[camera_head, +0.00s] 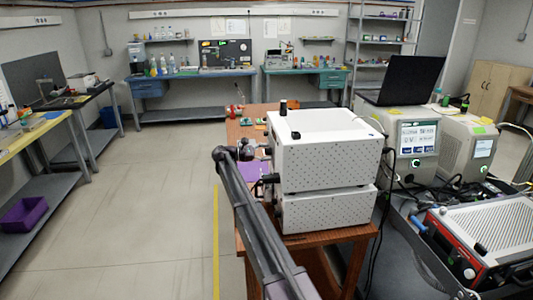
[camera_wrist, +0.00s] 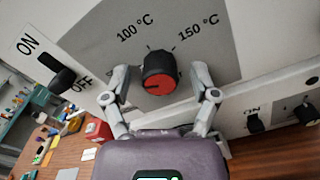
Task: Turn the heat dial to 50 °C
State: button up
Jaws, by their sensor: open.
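The heat dial (camera_wrist: 158,76) is a round knob with black sides and a red face on a grey panel, in the middle of the wrist view. A dark mark shows on the left part of its face. The labels 100 °C (camera_wrist: 134,28) and 150 °C (camera_wrist: 198,28) stand above it; no 50 °C label shows. My gripper (camera_wrist: 160,82) is open, with one finger on each side of the dial; I cannot tell whether either touches it. In the head view my gripper is at the left side of the upper white perforated unit (camera_head: 325,155), whose dial face is hidden.
An ON/OFF switch (camera_wrist: 62,80) sits left of the dial. A second white unit (camera_head: 325,212) is stacked below on the wooden table (camera_head: 310,240). Small coloured items lie on the table in the wrist view. Instruments and a laptop (camera_head: 402,80) stand at the right.

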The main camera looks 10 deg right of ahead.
jog(key=shift+a, duration=0.15)
jog(key=a, duration=1.1)
jog(key=shift+a, duration=0.35)
